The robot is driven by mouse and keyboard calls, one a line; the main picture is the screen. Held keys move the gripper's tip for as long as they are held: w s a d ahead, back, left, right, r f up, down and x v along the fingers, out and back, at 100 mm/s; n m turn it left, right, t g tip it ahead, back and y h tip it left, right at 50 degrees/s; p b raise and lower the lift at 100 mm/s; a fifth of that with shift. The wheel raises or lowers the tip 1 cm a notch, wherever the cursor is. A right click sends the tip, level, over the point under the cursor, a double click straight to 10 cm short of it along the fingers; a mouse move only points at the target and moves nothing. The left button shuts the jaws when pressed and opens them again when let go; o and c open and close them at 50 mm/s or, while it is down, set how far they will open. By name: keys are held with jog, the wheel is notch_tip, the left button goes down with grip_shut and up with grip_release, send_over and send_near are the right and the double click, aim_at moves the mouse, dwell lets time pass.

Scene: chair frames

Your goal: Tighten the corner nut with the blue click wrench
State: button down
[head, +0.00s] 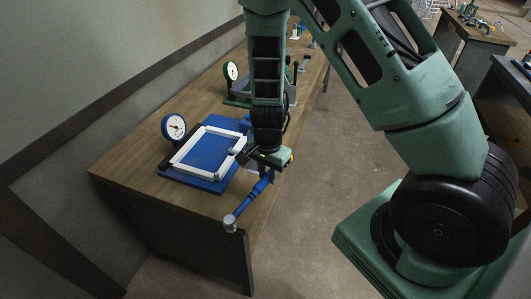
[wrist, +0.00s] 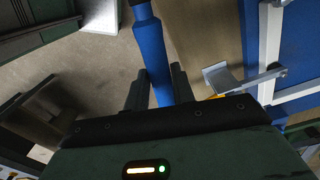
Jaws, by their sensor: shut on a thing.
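The blue click wrench (head: 250,200) is held in my gripper (head: 266,168) over the front right edge of the bench. Its grey round end (head: 230,223) points toward the lower left. In the wrist view, the blue shaft (wrist: 153,50) runs between the two dark fingers of my gripper (wrist: 158,88). A white rectangular frame (head: 190,141) lies on a blue board (head: 206,150) on the bench, left of my gripper. It also shows at the right of the wrist view (wrist: 272,45). I cannot make out the corner nut.
A blue-rimmed dial gauge (head: 174,127) stands at the board's far left corner. A second gauge (head: 231,71) and green fixture stand farther along the wooden bench (head: 125,170). A grey metal bracket (wrist: 222,78) sits close to the right finger. Open floor lies right of the bench.

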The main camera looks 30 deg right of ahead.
jog(key=r+m+p, duration=0.1)
jog(key=m, duration=0.2)
jog(key=r+m+p, duration=0.1)
jog(key=m+p, duration=0.1)
jog(key=m, duration=0.2)
jog(key=r+m+p, duration=0.1)
jog(key=m, duration=0.2)
jog(key=shift+s+a+r+m, duration=0.15)
jog(key=shift+a+r+m, duration=0.15)
jog(key=shift+r, duration=0.05)
jog(key=m+p, duration=0.1)
jog(key=m, duration=0.3)
jog(key=shift+d+r+m+p, duration=0.1)
jog(key=shift+r+m+p, duration=0.1)
jog(key=shift+m+p, duration=0.15)
jog(key=shift+f+b, duration=0.1)
jog(key=shift+b, duration=0.3)
jog(key=shift+f+b, duration=0.2)
jog(key=shift+b, duration=0.15)
jog(key=shift+f+b, duration=1.65)
jog(key=shift+f, duration=0.25)
jog(key=shift+d+f, duration=0.1)
jog(key=shift+f, duration=0.1)
jog(key=shift+f+b, duration=0.65)
jog(key=shift+b, duration=0.1)
jog(key=shift+f, duration=0.15)
